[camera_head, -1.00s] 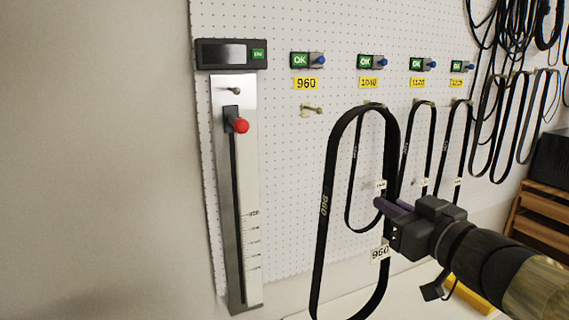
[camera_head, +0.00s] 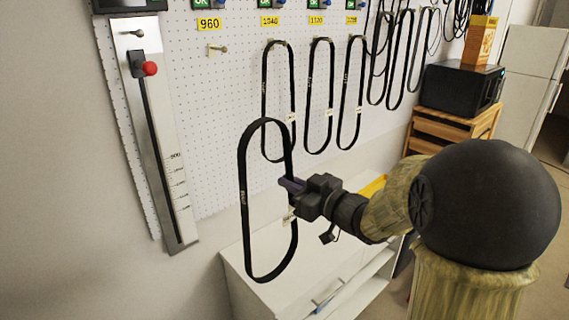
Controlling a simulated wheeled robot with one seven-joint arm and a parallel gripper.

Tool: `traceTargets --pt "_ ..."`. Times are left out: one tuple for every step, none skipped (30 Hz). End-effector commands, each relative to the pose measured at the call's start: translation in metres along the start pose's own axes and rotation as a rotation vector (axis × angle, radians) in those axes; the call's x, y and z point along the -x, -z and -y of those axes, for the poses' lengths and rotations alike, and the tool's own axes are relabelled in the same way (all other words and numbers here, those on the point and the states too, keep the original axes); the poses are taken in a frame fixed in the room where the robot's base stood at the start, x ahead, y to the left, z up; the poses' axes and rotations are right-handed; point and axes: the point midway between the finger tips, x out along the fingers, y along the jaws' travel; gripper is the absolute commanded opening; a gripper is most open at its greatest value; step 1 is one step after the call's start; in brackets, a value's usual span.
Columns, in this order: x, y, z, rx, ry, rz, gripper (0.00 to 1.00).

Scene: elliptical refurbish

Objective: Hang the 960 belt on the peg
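My gripper (camera_head: 293,187) is shut on the right side of a long black belt (camera_head: 243,200), which hangs upright as a narrow loop in front of the pegboard. Its small white tag, partly hidden by the gripper, reads 960 in the earlier frame. The empty peg (camera_head: 217,49) sticks out of the pegboard under the yellow 960 label (camera_head: 209,24). The belt's top is below the peg and to its right, apart from it.
Other black belts (camera_head: 309,95) hang on pegs to the right. A measuring rail with a red knob (camera_head: 150,68) is at left. A white cabinet (camera_head: 232,272) stands below. A black microwave (camera_head: 455,90) sits on a wooden shelf (camera_head: 427,128) at right.

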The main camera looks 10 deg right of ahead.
Motion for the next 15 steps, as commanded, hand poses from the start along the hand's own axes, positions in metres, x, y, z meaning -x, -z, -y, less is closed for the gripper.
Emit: traceTargets --pt "-0.003 -0.02 -0.007 -0.01 -0.001 0.005 0.0" --pt "-0.005 -0.029 -0.009 -0.011 0.001 0.004 0.0" --pt "-0.006 -0.041 -0.013 -0.012 0.001 0.003 0.0" --pt "-0.008 -0.051 -0.016 -0.013 0.001 0.002 0.0" --pt "-0.009 -0.059 -0.018 -0.013 0.0 -0.001 0.0" --pt "-0.009 -0.072 -0.022 -0.014 -0.001 -0.001 0.0" --pt "-0.01 -0.081 -0.024 -0.014 -0.002 -0.004 0.0" --pt "-0.01 -0.09 -0.026 -0.015 -0.004 -0.005 0.0" --pt "-0.01 -0.103 -0.03 -0.016 -0.007 -0.006 0.0" --pt "-0.011 -0.112 -0.032 -0.017 -0.009 -0.008 0.0" --pt "-0.01 -0.122 -0.034 -0.018 -0.014 -0.009 0.0" --pt "-0.01 -0.134 -0.037 -0.019 -0.02 -0.011 0.0" --pt "-0.009 -0.143 -0.039 -0.02 -0.026 -0.013 0.0" --pt "-0.008 -0.153 -0.041 -0.02 -0.032 -0.014 0.0" --pt "-0.007 -0.165 -0.044 -0.021 -0.041 -0.015 0.0"
